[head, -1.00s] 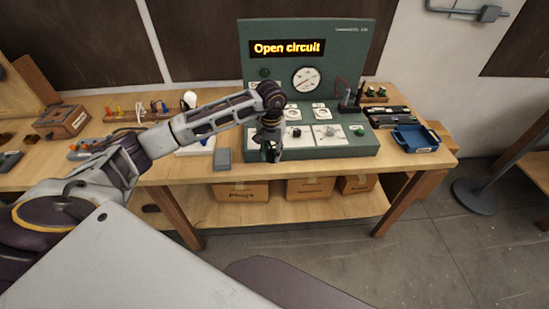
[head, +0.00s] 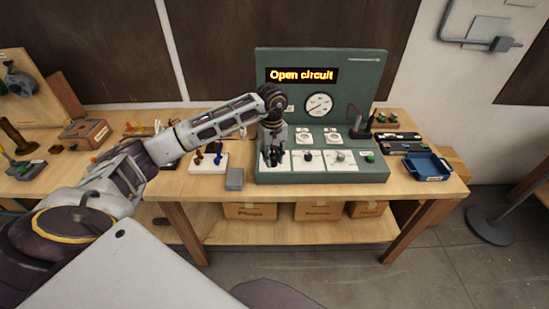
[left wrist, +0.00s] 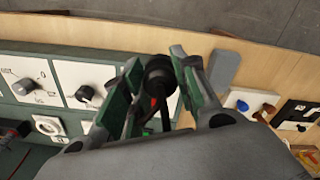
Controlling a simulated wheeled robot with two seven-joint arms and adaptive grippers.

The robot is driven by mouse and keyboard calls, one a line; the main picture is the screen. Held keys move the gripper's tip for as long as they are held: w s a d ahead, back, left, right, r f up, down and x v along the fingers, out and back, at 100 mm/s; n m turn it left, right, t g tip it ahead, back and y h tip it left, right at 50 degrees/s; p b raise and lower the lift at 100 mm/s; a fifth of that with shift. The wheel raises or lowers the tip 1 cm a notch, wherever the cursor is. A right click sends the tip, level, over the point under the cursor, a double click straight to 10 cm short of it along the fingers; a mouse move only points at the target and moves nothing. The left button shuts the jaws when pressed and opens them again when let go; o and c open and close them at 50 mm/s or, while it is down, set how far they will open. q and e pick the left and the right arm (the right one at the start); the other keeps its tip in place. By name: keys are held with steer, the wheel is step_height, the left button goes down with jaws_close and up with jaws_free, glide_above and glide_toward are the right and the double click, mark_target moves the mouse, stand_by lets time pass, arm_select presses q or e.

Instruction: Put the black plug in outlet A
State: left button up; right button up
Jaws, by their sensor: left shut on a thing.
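My left gripper (head: 272,160) is low over the left end of the green console (head: 325,178). In the left wrist view its green-padded fingers (left wrist: 155,85) are closed around a round black piece (left wrist: 159,77) with a dark stem. I cannot tell whether this piece is the black plug. A bit of red and a white card show behind it. Two white outlet plates (head: 303,138) (head: 333,138) lie on the console, right of the gripper; their letters are too small to read. One plate also shows in the left wrist view (left wrist: 48,126). My right gripper is out of view.
A black knob (head: 308,156) and a grey knob (head: 340,155) sit right of the gripper. The lit display (head: 302,75) reads "Open circuit". A grey block (head: 234,179) stands left of the console. A blue tray (head: 428,166) is at the right.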

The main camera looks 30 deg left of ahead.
arm_select(q)
steer(key=n, duration=0.4)
steer(key=shift+s+a+f+n, duration=0.1)
steer(key=shift+s+n, duration=0.25)
steer(key=shift+n, duration=0.05)
steer(key=shift+s+n, duration=0.1)
steer(key=shift+n, duration=1.1)
steer(key=shift+n, duration=0.7)
